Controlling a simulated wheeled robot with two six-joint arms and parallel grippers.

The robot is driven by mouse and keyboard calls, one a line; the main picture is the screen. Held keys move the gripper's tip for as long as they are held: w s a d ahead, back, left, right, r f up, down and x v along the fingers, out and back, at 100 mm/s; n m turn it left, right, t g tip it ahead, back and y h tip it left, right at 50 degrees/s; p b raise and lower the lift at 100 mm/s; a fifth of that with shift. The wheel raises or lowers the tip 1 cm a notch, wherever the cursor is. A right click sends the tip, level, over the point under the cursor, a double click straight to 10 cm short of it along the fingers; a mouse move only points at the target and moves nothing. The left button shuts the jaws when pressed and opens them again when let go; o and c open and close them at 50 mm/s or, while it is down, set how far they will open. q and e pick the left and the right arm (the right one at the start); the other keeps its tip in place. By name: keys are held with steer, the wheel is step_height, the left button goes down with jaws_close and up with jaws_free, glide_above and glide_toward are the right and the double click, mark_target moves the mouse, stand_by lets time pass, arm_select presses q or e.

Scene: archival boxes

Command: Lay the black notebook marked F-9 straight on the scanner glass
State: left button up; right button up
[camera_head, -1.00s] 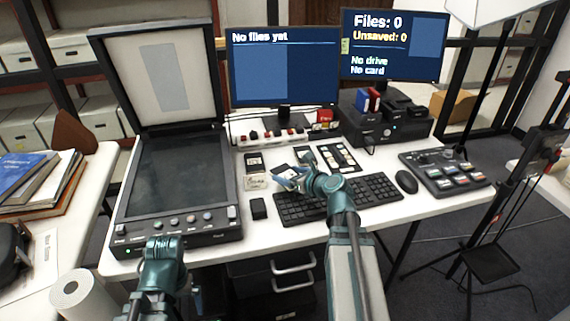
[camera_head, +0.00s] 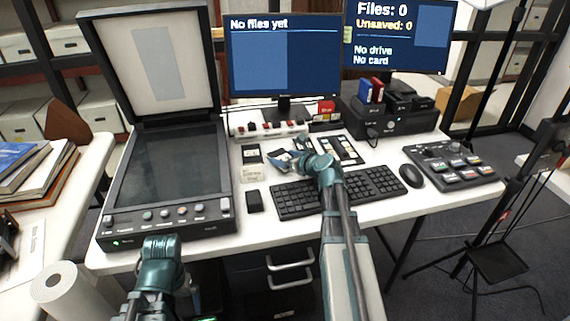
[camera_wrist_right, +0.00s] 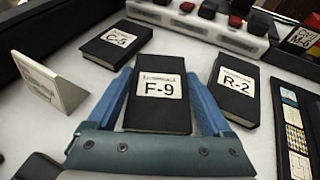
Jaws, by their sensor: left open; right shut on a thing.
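The black notebook F-9 (camera_wrist_right: 150,115) sits between the blue fingers of my right gripper (camera_wrist_right: 165,95), which is shut on it, with its white label facing up. In the head view my right gripper (camera_head: 286,160) is over the white table behind the keyboard, right of the scanner. I cannot tell whether the notebook is clear of the table. The scanner glass (camera_head: 172,165) is bare, and its lid (camera_head: 155,65) stands open. My left gripper (camera_head: 160,262) is in front of the scanner's front edge, empty; its fingers are hard to make out.
Black notebooks C-5 (camera_wrist_right: 116,43) and R-2 (camera_wrist_right: 236,90) lie close on either side of F-9. A small label stand (camera_wrist_right: 50,82) is at the left. The keyboard (camera_head: 340,192) and a small black block (camera_head: 254,201) lie in front. A power strip (camera_head: 268,129) runs behind.

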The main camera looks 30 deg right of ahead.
steer(key=shift+f, duration=0.2)
steer(key=o, duration=1.2)
steer(key=shift+r+p, duration=0.3)
steer(key=p+v, duration=0.4)
steer(key=v, duration=0.8)
steer(key=shift+f, duration=0.2)
